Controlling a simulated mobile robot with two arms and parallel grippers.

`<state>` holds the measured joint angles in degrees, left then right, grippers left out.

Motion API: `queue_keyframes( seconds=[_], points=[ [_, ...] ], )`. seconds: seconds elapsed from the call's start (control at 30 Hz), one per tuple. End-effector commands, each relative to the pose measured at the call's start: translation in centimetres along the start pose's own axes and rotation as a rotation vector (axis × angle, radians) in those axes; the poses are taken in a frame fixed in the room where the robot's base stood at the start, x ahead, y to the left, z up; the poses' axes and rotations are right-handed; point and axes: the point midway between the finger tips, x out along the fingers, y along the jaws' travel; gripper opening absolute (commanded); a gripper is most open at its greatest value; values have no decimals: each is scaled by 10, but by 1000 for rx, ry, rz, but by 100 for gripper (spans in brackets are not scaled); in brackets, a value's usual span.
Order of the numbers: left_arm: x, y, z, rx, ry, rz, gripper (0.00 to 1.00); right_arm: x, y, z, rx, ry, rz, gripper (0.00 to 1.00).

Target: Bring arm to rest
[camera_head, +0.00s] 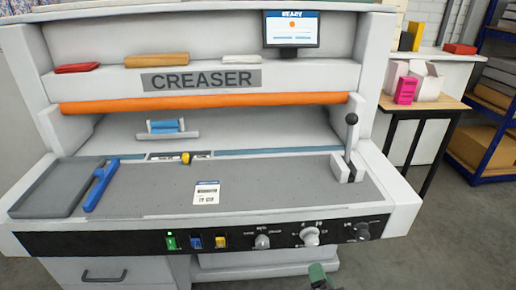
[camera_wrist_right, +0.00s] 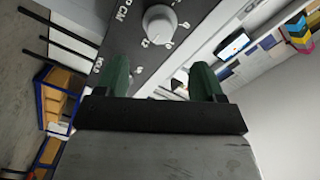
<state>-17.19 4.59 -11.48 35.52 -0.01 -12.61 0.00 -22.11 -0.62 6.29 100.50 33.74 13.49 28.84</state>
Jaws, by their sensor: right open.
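My right gripper (camera_head: 320,276) shows as a small green part at the bottom edge of the head view, in front of the creaser (camera_head: 294,258) and below its knob panel. In the right wrist view its two green fingers (camera_wrist_right: 161,80) stand well apart with nothing between them. A white knob (camera_wrist_right: 159,24) on the black panel lies beyond the fingertips, apart from them. My left gripper is in neither view.
The creaser's grey bed (camera_head: 255,190) holds a white label card (camera_head: 206,193) and a blue guide (camera_head: 101,186). A black-knobbed lever (camera_head: 351,138) stands at its right. A side table (camera_head: 428,104) and blue shelving (camera_head: 490,160) stand further right. Bare floor (camera_head: 440,235) lies between.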

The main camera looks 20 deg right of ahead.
Motion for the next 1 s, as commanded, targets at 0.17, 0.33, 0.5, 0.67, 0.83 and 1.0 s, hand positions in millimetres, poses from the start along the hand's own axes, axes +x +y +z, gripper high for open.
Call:
queue_keyframes(
  seconds=[0.17, 0.33, 0.5, 0.67, 0.83, 1.0],
  points=[
    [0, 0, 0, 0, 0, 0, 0, -3, 15, 15, -41, -45, 32, 69],
    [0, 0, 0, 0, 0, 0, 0, -27, 81, 79, -233, -264, 160, 69],
    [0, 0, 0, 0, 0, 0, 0, -92, 170, 150, -514, -599, 298, 69],
    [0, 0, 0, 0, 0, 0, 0, -179, 248, 189, -777, -941, 387, 69],
    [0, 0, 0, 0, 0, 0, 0, -272, 310, 193, -1014, -1277, 435, 69],
    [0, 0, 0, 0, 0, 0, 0, -328, 340, 181, -1145, -1483, 448, 69]
  ],
)
